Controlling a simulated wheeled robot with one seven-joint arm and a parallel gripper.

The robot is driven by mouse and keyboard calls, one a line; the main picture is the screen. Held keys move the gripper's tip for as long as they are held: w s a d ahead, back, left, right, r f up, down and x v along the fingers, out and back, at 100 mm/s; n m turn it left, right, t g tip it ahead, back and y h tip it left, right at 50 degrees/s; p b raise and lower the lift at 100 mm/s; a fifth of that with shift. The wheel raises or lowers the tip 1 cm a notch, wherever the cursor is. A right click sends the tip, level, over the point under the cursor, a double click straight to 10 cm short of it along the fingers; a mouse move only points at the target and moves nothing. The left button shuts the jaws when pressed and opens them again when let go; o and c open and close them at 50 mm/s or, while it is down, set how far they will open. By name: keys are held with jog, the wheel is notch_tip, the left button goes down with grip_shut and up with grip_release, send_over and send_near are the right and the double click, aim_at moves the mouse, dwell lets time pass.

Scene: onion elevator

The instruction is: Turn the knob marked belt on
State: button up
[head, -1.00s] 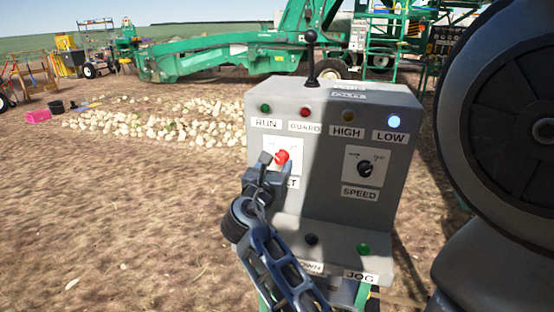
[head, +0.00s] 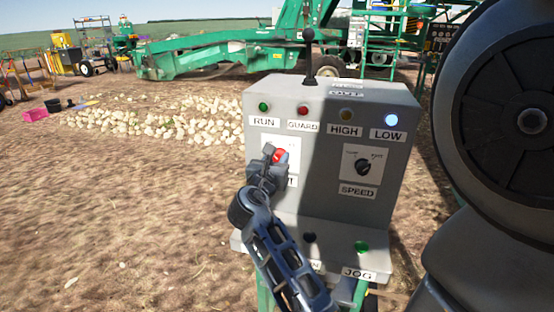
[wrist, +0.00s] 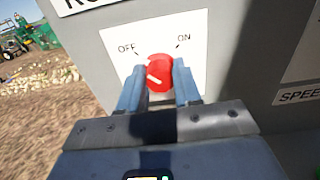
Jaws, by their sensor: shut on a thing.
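The belt knob is red and round (head: 279,155), on a white plate (wrist: 192,30) at the left of the grey control box's face (head: 320,150). In the wrist view the red knob (wrist: 159,68) sits between my two blue-grey fingers, with OFF printed at its upper left and ON at its upper right. Its white mark slants from upper left to lower right, on the OFF side. My gripper (head: 275,157) is shut on the knob, one finger on each side; it also shows in the wrist view (wrist: 157,84). The label below the knob is mostly hidden by my gripper.
A black speed knob (head: 362,167) is to the right. Lamps line the top, the LOW lamp (head: 391,120) lit. A black lever (head: 309,55) stands on top. A green JOG button (head: 361,246) is on the lower ledge. Open ground lies left.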

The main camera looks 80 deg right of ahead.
jog(key=c, duration=0.3)
jog(key=shift+m, duration=0.3)
jog(key=m, duration=0.3)
jog(key=m+b, duration=0.1)
jog(key=m, duration=0.4)
jog(key=shift+s+f, duration=0.1)
jog(key=m+b, duration=0.3)
jog(key=m, duration=0.1)
jog(key=shift+f+m, duration=0.15)
jog(key=shift+m, duration=0.15)
jog(key=m+b, duration=0.2)
jog(key=m, duration=0.2)
jog(key=shift+s+m+b, duration=0.1)
jog(key=shift+m+b, duration=0.25)
jog(key=shift+m, duration=0.05)
